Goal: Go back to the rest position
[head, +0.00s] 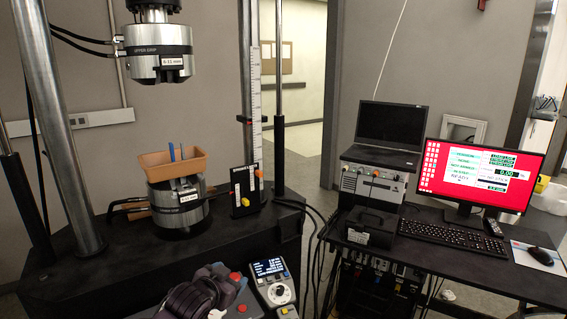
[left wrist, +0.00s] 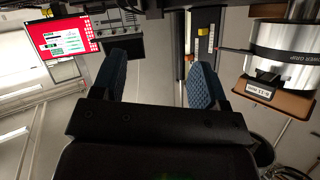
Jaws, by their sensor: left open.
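My left gripper (head: 208,286) shows dark at the bottom of the head view, in front of the test machine's base. In the left wrist view the two blue-padded fingers of the left gripper (left wrist: 156,78) stand wide apart with nothing between them. A brown tray (head: 165,168) sits on top of the lower grip (head: 181,212), away from my gripper. Upright blue pieces (head: 177,153) stick out of the tray. The tray's brown edge (left wrist: 275,100) also shows in the left wrist view, which is turned upside down. My right gripper is in neither view.
The upper grip (head: 157,52) hangs above the tray. A control panel (head: 272,281) stands close right of my left gripper. Steel columns (head: 62,125) flank the machine.

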